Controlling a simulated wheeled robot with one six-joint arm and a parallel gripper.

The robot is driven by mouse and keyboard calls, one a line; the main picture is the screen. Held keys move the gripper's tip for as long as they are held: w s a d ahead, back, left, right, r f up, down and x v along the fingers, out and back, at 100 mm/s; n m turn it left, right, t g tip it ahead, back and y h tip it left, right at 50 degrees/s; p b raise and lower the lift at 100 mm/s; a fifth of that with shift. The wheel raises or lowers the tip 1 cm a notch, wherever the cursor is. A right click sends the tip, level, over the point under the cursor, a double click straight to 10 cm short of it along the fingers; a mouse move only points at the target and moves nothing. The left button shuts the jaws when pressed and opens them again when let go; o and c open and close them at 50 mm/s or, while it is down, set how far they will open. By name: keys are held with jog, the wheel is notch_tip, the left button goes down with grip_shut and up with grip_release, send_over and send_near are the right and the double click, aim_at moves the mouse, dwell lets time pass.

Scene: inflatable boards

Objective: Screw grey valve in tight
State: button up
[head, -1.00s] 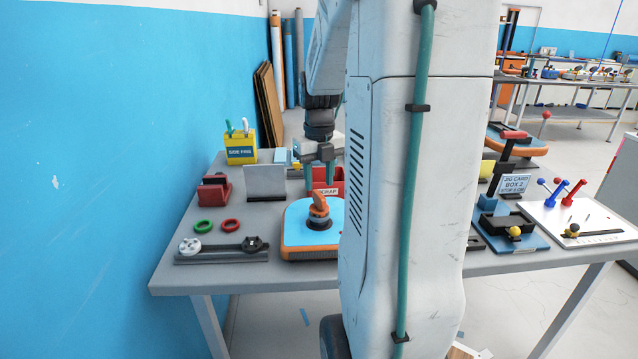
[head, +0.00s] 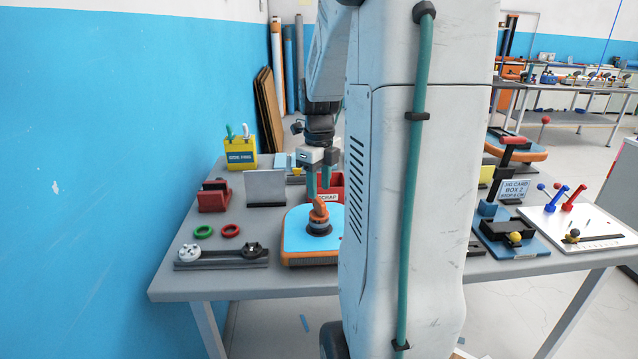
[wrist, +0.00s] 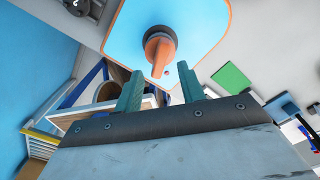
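The blue board with an orange rim (head: 296,236) lies on the table, left of my arm's column. A dark grey round valve (head: 319,229) sits on it, with an orange handle piece (head: 319,210) standing on top. In the wrist view the grey valve (wrist: 172,37) shows as a ring around the orange handle (wrist: 158,55). My gripper (head: 318,188) points down just above and behind the handle. Its two teal fingers (wrist: 160,72) are apart, and the handle's tip appears between them in the wrist view. No contact is visible. The valve's seating is hidden.
A dark rack (head: 222,257) with a white cap and a black cap lies left of the board. Green (head: 203,232) and red (head: 230,230) rings lie behind it. A grey upright plate (head: 265,187) and a red scrap bin (head: 332,188) stand behind the board.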

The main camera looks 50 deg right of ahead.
jog(key=shift+n, duration=1.2)
jog(key=shift+n, duration=2)
jog(key=shift+n, duration=2)
jog(key=n, duration=0.4)
